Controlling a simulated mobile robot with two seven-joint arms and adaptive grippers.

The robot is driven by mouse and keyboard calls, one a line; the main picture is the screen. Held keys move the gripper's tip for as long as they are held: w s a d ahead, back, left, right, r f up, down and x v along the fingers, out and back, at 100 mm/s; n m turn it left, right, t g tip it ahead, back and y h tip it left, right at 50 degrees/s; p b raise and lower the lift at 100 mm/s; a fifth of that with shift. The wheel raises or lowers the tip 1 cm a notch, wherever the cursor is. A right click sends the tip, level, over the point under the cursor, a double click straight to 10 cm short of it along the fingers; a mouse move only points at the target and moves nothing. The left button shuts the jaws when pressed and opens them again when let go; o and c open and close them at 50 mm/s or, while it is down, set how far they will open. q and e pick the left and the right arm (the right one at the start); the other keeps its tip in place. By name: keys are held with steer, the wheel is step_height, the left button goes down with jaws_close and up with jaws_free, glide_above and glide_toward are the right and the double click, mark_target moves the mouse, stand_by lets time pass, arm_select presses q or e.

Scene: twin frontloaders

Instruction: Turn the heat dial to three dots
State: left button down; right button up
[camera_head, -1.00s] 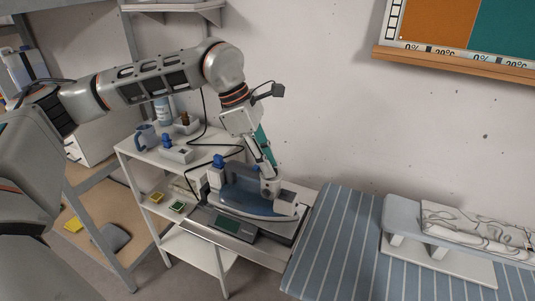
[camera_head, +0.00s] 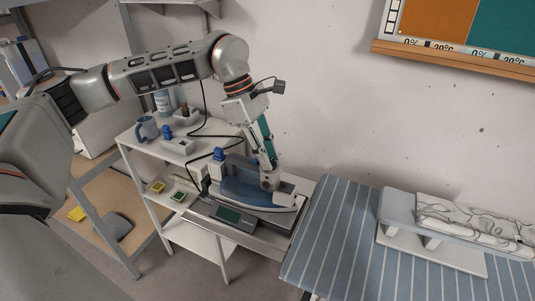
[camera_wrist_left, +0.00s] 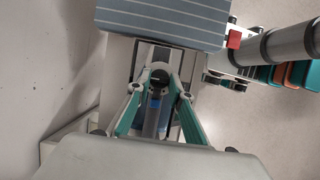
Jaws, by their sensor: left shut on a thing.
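The blue-grey iron (camera_head: 238,188) sits on its stand at the end of the striped ironing board. My left gripper (camera_head: 269,180) reaches down onto the right part of the iron. The fingers hide most of the dial in the head view. Its dots and pointer cannot be read. My right gripper is not in view.
A white shelf (camera_head: 135,140) with a blue mug (camera_head: 146,129) stands left. The striped ironing board (camera_head: 335,235) is clear near the iron; a sleeve board (camera_head: 405,215) stands farther right.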

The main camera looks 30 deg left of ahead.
arm_select(q)
steer(key=c, duration=1.8)
jaws_free()
steer(key=v, duration=1.2)
steer(key=shift+r, duration=0.1)
steer(key=shift+d, duration=0.1)
